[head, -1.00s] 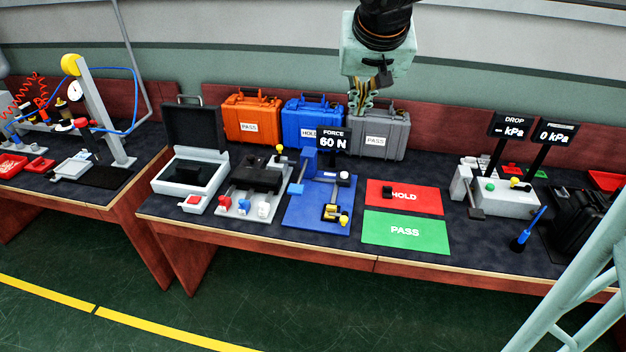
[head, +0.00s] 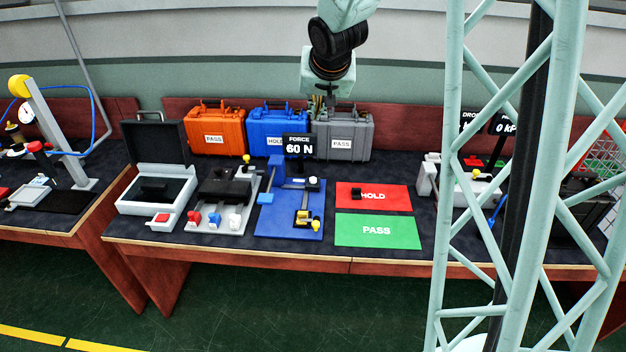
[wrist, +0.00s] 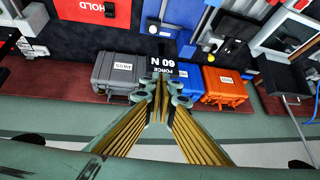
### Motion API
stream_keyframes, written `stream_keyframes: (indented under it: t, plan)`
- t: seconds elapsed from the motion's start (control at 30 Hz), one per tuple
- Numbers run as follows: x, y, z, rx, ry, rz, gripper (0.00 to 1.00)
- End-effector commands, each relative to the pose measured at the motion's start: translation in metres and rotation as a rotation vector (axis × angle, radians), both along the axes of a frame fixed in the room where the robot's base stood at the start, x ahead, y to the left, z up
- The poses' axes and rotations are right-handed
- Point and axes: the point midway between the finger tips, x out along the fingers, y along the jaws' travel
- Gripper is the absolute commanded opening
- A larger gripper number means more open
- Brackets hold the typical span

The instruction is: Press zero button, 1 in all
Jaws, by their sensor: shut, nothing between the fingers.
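A blue force fixture (head: 275,222) stands on the bench with a black display reading FORCE 60 N (head: 299,146). It carries a white round button (head: 313,183) and a yellow-and-black part at its front right. No button label is legible, so I cannot tell which one is zero. My gripper (head: 322,110) is shut and empty, high behind the display in front of the grey case. In the wrist view my gripper (wrist: 160,82) has its fingertips together, overlapping the display (wrist: 165,63) in the picture.
Orange (head: 214,130), blue (head: 278,128) and grey (head: 344,133) cases line the back of the bench. A grey fixture (head: 215,215) with coloured buttons stands left. Red HOLD (head: 385,197) and green PASS (head: 350,232) mats lie right. My lattice column hides part of the right-hand tester.

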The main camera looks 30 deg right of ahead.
Motion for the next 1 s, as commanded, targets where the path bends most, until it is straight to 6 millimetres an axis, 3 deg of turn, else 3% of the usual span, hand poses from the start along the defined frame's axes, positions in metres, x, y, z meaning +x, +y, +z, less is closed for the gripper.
stream_keyframes:
  t: [1.0]
  plan:
    - [0.1, -0.048, -0.111, 0.134, -0.092, -0.051, 0.0]
